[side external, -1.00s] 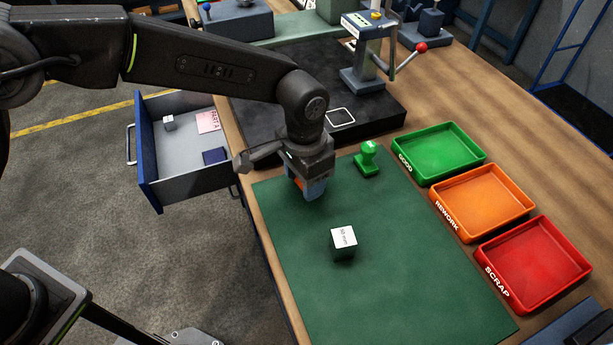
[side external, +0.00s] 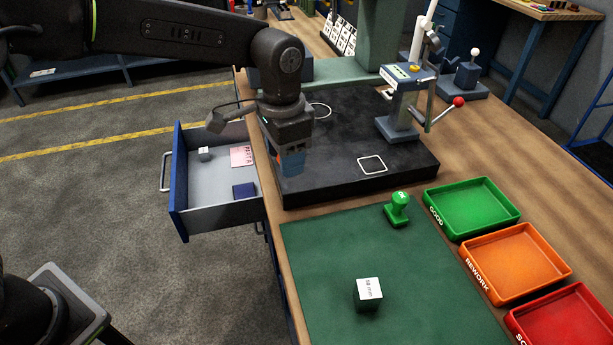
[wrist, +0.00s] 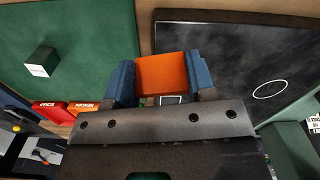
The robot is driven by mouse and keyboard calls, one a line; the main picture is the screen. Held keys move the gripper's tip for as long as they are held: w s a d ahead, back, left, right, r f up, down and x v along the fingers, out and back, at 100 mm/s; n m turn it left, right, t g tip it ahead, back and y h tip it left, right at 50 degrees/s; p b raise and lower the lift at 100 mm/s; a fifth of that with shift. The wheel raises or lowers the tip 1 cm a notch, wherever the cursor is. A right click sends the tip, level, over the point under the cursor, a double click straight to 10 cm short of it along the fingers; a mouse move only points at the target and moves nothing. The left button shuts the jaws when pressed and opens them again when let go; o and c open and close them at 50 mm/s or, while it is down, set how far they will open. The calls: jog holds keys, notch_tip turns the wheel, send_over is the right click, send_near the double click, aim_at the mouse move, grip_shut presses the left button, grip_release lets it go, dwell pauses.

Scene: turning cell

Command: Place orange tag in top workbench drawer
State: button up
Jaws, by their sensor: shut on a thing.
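The orange tag is clamped between the two blue fingers of my gripper (side external: 291,165). In the wrist view the tag (wrist: 162,73) shows as a flat orange face filling the gap between the fingers. In the side view only a sliver of it shows beside the fingers. My gripper is near the left front corner of the black plate, to the right of the open drawer. The workbench drawer (side external: 180,190) is pulled out to the left, with a blue front and grey inside. It holds a small pale cube, a pink card and a dark blue block.
The black plate (side external: 335,150) carries a press (side external: 402,105) with a red-knobbed lever. A green mat (side external: 325,260) holds a green stamp (side external: 397,209) and a dark green cube (side external: 367,295). Green (side external: 432,203), orange (side external: 480,275) and red trays stand at the right. The drawer's middle floor is bare.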

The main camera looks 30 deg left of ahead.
jog(key=shift+a+r, duration=0.35)
jog(key=r, duration=0.5)
jog(key=shift+w+a, duration=0.1)
jog(key=shift+a, duration=0.1)
jog(key=w+a+n, duration=0.4)
jog(key=a+n, duration=0.4)
jog(key=a, duration=0.8)
jog(key=n, duration=0.8)
send_over(205, 201)
jog(key=s+d, duration=0.2)
jog(key=f, duration=3.8)
jog(key=shift+w+d+f, duration=0.1)
jog(key=shift+w+f, duration=0.15)
jog(key=shift+f, duration=0.1)
jog(key=o, duration=0.9)
